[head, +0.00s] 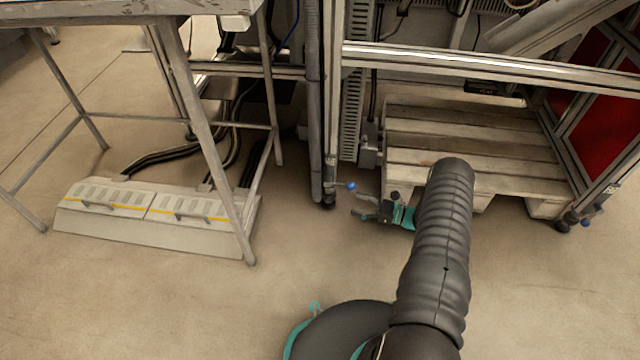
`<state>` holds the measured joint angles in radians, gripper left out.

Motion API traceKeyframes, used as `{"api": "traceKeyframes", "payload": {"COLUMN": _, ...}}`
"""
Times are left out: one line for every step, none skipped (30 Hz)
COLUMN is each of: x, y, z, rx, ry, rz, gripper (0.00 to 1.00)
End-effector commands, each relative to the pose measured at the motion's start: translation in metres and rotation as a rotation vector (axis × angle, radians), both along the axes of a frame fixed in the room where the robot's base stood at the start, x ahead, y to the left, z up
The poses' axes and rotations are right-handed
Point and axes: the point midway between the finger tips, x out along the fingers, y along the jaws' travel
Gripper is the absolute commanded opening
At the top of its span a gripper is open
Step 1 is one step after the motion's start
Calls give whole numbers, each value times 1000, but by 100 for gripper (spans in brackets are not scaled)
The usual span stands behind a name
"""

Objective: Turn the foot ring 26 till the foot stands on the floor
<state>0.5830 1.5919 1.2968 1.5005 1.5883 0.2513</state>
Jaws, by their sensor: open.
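A dark levelling foot (328,204) sits at the lower end of the upright machine frame post, just right of the dark vertical tube. A small blue knob (351,186) sticks out to the right on a short stem near the foot. I cannot read a number 26 or make out the ring clearly. Whether the foot touches the floor is too small to tell. My gripper (358,204) is open and empty, low over the floor. Its teal-tipped fingers point left, toward the foot, just right of it and below the blue knob. They appear apart from both.
A wooden pallet (500,165) lies behind my arm. A metal table (195,85) stands at left over a pale floor box (160,213) with cables behind. A frame rail (480,62) crosses above. Another foot (567,224) stands at right. The front floor is clear.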

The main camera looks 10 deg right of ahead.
Motion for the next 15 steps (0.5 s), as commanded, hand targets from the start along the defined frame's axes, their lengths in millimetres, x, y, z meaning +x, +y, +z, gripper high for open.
{"api": "traceKeyframes", "payload": {"x": 0, "y": 1, "z": -1, "rx": 1, "ry": 0, "rz": -1, "gripper": 67}}
{"api": "traceKeyframes", "payload": {"x": 0, "y": 1, "z": -1, "rx": 2, "ry": 1, "rz": -1, "gripper": 67}}
{"api": "traceKeyframes", "payload": {"x": 1, "y": 3, "z": -1, "rx": 2, "ry": 1, "rz": -2, "gripper": 67}}
{"api": "traceKeyframes", "payload": {"x": 3, "y": 4, "z": -1, "rx": 2, "ry": 1, "rz": -2, "gripper": 67}}
{"api": "traceKeyframes", "payload": {"x": 4, "y": 7, "z": -1, "rx": 2, "ry": 1, "rz": -3, "gripper": 67}}
{"api": "traceKeyframes", "payload": {"x": 6, "y": 10, "z": -1, "rx": 1, "ry": 0, "rz": -4, "gripper": 67}}
{"api": "traceKeyframes", "payload": {"x": 8, "y": 14, "z": -1, "rx": 1, "ry": 0, "rz": -4, "gripper": 67}}
{"api": "traceKeyframes", "payload": {"x": 11, "y": 18, "z": -1, "rx": 1, "ry": 0, "rz": -3, "gripper": 67}}
{"api": "traceKeyframes", "payload": {"x": 14, "y": 24, "z": -1, "rx": 1, "ry": 0, "rz": -4, "gripper": 67}}
{"api": "traceKeyframes", "payload": {"x": 17, "y": 28, "z": -1, "rx": 1, "ry": 0, "rz": -5, "gripper": 67}}
{"api": "traceKeyframes", "payload": {"x": 19, "y": 33, "z": -1, "rx": 0, "ry": 1, "rz": -3, "gripper": 67}}
{"api": "traceKeyframes", "payload": {"x": 23, "y": 40, "z": -1, "rx": 0, "ry": 1, "rz": -4, "gripper": 67}}
{"api": "traceKeyframes", "payload": {"x": 26, "y": 45, "z": -1, "rx": 0, "ry": 1, "rz": -4, "gripper": 67}}
{"api": "traceKeyframes", "payload": {"x": 29, "y": 50, "z": -1, "rx": 0, "ry": 1, "rz": -3, "gripper": 67}}
{"api": "traceKeyframes", "payload": {"x": 33, "y": 56, "z": -1, "rx": 0, "ry": 1, "rz": -4, "gripper": 67}}
